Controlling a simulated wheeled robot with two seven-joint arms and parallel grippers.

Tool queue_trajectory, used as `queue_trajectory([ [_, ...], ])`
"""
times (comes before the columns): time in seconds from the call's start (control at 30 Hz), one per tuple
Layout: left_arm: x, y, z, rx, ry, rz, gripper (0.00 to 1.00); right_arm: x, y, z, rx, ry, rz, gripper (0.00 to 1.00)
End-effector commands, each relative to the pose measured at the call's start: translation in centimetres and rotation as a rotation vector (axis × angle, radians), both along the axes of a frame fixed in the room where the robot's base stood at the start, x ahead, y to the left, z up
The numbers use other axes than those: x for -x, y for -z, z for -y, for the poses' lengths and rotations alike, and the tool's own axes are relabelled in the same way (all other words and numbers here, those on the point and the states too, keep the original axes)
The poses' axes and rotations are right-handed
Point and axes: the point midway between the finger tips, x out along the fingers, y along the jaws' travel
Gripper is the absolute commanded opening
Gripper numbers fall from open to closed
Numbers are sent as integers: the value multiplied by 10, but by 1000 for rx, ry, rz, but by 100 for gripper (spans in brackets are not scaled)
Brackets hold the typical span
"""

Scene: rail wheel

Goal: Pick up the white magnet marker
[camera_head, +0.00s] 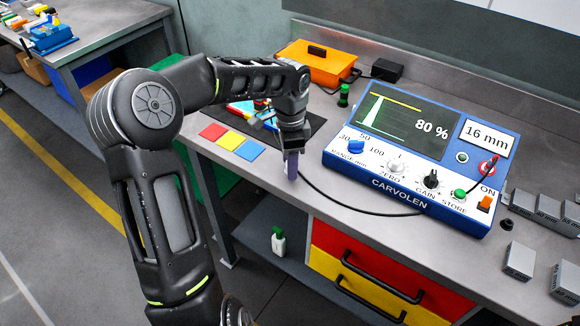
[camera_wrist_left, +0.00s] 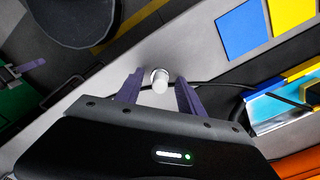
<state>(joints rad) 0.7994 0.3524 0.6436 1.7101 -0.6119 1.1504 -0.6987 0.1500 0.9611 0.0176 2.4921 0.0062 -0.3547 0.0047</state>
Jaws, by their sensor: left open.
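The white magnet marker (camera_wrist_left: 160,78) is a small white round-topped piece standing on the grey bench top, seen in the left wrist view. My left gripper (camera_wrist_left: 158,92) is open, with its purple fingers on either side of the marker. I cannot tell whether either finger touches it. In the head view my left gripper (camera_head: 291,166) points down at the bench's front edge, just right of the coloured squares, and the marker is hidden there. My right gripper is not in view.
A blue instrument (camera_head: 395,165) stands right of the gripper, with a black cable (camera_head: 345,205) running close by. Red, yellow and blue squares (camera_head: 231,140) lie to the left. An orange case (camera_head: 315,62) is behind. Small grey blocks (camera_head: 520,260) sit at the right.

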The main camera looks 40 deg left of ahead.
Motion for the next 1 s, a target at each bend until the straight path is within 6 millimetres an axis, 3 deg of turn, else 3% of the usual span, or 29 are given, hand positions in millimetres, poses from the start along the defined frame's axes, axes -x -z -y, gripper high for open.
queue_trajectory([
  [0.2, 0, 0, 0, 0, 0, 0, 45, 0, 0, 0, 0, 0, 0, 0],
  [0.77, 0, 0, 0, 0, 0, 0, 0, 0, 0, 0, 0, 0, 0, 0],
  [1.0, 0, 0, 0, 0, 0, 0, 0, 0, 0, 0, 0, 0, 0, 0],
])
